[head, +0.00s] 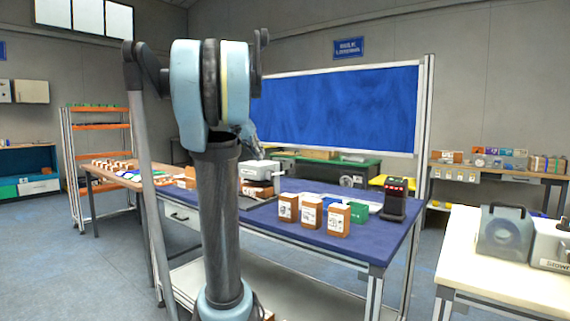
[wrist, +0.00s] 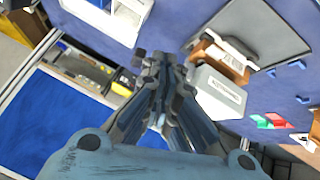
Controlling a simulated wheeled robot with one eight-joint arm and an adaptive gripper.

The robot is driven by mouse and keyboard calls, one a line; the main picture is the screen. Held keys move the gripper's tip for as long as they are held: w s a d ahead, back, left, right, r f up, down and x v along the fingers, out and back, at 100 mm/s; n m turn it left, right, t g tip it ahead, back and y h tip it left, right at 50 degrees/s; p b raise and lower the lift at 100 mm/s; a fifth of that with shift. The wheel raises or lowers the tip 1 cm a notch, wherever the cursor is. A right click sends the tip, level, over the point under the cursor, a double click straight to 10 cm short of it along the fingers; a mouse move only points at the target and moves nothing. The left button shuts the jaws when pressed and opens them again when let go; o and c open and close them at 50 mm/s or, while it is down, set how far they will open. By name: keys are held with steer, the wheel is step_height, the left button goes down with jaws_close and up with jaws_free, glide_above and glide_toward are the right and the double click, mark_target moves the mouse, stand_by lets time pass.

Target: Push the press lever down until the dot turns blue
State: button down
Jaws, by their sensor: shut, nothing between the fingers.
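The press appears to be the white-headed device (head: 258,170) on the blue table, just right of my arm in the head view. In the wrist view its white labelled head (wrist: 219,93) lies right of my fingers. A brown box with a white label (wrist: 222,54) sits beside or under that head, over a dark plate (wrist: 262,30). My gripper (wrist: 157,60) is shut and empty, its tips left of the white head with a visible gap. In the head view my gripper (head: 258,152) is small, close above the device. I cannot make out the lever or the dot.
Several brown labelled boxes (head: 311,213) and a green box (head: 357,212) stand on the blue table (head: 330,255). A black device with red lights (head: 396,198) stands at its right end. A blue panel (head: 335,108) rises behind. A cream table (head: 500,275) is at right.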

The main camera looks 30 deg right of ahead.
steer(key=w+d+r+m+h, duration=0.1)
steer(key=w+d+r+m, duration=0.1)
steer(key=w+d+r, duration=0.2)
steer(key=d+r, duration=0.2)
steer(key=d, duration=0.1)
steer(key=shift+d+h, duration=0.3)
steer(key=shift+d, duration=0.1)
steer(key=shift+f, duration=0.1)
steer(key=x, duration=0.4)
steer(key=f+x, duration=0.1)
steer(key=x, duration=0.3)
steer(key=s+a+x, duration=0.1)
steer(key=x, duration=0.2)
steer(key=shift+d+f, duration=0.2)
steer(key=shift+f, duration=0.35)
steer(key=shift+s+f, duration=0.2)
steer(key=shift+f, duration=0.4)
